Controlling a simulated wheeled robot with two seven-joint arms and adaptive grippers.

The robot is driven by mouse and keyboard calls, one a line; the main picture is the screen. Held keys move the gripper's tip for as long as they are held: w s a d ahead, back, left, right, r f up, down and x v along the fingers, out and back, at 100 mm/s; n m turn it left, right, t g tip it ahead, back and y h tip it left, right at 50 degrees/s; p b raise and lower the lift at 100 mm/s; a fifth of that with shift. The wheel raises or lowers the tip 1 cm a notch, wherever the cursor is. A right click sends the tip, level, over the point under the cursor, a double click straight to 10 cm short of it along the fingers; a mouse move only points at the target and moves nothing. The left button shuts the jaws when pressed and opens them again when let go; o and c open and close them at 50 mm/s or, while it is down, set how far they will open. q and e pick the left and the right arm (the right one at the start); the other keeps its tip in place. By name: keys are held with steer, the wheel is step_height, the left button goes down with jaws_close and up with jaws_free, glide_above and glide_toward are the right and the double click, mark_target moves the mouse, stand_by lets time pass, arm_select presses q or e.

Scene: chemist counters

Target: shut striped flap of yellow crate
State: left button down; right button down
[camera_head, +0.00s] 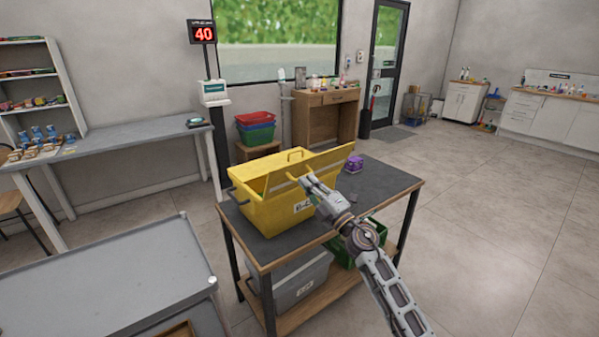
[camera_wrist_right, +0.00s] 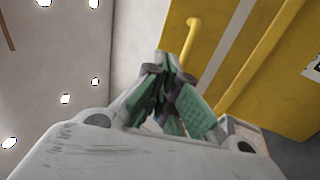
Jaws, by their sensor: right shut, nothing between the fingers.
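The yellow crate (camera_head: 258,212) stands on the dark-topped table. Its striped flap (camera_head: 325,163) stands raised and tilted along the crate's right side, with a pale stripe along it. In the right wrist view the flap (camera_wrist_right: 232,55) shows close up with its stripe and a yellow handle (camera_wrist_right: 190,36). My right gripper (camera_head: 304,181) is shut and empty, at the near side of the flap by its handle. In the wrist view its fingertips (camera_wrist_right: 172,62) are close to the handle; whether they touch cannot be told. My left gripper is not in view.
A grey bin (camera_head: 298,279) and a green crate (camera_head: 345,250) sit on the shelf below. A grey counter (camera_head: 110,270) stands at the front left.

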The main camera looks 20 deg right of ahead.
mark_target(294, 165)
steer(key=x, duration=0.3)
steer(key=shift+w+a+r, duration=0.3)
steer(key=shift+w, duration=0.55)
